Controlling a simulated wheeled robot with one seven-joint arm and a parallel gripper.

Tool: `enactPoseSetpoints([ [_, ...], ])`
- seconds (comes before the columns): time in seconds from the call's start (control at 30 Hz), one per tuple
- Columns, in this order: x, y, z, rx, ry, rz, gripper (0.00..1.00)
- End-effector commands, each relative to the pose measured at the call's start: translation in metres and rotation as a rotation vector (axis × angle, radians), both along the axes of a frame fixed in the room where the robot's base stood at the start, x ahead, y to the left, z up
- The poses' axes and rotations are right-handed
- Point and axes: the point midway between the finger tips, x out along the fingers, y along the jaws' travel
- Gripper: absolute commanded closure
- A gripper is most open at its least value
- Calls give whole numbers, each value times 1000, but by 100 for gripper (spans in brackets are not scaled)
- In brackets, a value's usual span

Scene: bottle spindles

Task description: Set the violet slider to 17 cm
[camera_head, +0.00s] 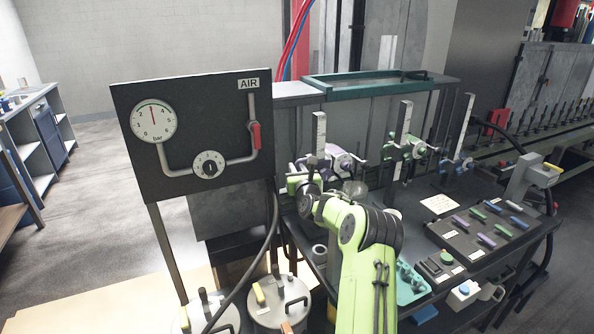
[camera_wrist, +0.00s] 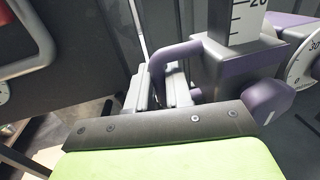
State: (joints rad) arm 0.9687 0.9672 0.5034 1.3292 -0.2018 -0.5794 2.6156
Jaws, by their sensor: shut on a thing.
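The violet slider (camera_head: 345,162) sits on an upright white scale post (camera_head: 319,132), the leftmost of three. In the wrist view the violet slider (camera_wrist: 235,62) shows large, with a bent violet handle (camera_wrist: 172,52), a violet knob (camera_wrist: 270,100) and a round white dial (camera_wrist: 303,62) at the right. The post's scale (camera_wrist: 245,20) shows a 20 mark at the top edge, a little above the slider body. My gripper (camera_wrist: 160,90) is shut on the violet handle. In the head view my own arm partly hides the gripper and slider.
A green slider (camera_head: 408,150) and a blue slider (camera_head: 458,164) stand on posts to the right. A black tray (camera_head: 462,238) holds coloured pieces. A dark gauge panel (camera_head: 190,110) stands to the left, with metal canisters (camera_head: 280,305) below.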

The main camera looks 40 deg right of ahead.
Motion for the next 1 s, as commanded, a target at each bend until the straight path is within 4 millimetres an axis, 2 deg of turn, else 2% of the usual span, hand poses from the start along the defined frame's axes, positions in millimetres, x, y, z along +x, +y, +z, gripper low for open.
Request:
enactPoseSetpoints([
  [0.53,0,0,3,-2,-1,0,100],
  [0.57,0,0,3,-2,-1,0,78],
  [0.63,0,0,2,-1,0,0,67],
  [1.0,-5,2,2,-1,0,-1,65],
])
